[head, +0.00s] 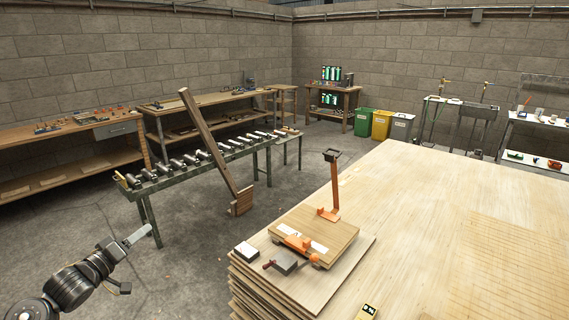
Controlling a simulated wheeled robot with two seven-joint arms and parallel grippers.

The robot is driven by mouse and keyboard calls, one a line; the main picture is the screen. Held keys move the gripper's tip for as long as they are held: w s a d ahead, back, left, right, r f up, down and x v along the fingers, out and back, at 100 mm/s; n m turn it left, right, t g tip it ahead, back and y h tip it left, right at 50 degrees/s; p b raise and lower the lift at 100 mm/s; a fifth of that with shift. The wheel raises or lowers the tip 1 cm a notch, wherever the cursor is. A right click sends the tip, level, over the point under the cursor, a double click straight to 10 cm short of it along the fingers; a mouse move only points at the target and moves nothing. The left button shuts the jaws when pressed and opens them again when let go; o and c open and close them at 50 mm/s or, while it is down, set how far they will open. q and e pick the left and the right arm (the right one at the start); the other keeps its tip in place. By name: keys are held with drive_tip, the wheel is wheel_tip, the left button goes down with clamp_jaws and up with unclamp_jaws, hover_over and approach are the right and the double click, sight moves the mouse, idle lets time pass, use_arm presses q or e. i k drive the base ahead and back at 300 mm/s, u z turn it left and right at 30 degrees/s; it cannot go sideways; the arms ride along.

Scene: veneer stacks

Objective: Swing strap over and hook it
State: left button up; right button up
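An orange strap (335,189) stands upright on a small wooden block (341,238), with a dark square loop (331,155) at its top and an orange foot at its base. The block lies on the near corner of the large veneer stack (455,200). An orange fitting (299,243) sits at the block's front edge and may be the hook; its details are too small to tell. My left gripper (136,260) is at the lower left, over the floor, well apart from the stack and strap. Its fingers are spread and nothing is between them. My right gripper is out of view.
A grey block with a red handle (286,263) and a black-and-white box (246,250) lie beside the wooden block. A roller conveyor (200,165) with a leaning plank (210,140) stands behind. Open floor lies between my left gripper and the stack.

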sight(328, 158)
drive_tip(key=u, duration=1.3)
drive_tip(key=i, duration=4.2)
drive_tip(key=z, duration=2.15)
drive_tip(key=i, duration=0.7)
drive_tip(key=z, duration=1.9)
drive_tip(key=i, duration=0.2)
drive_tip(key=z, duration=0.15)
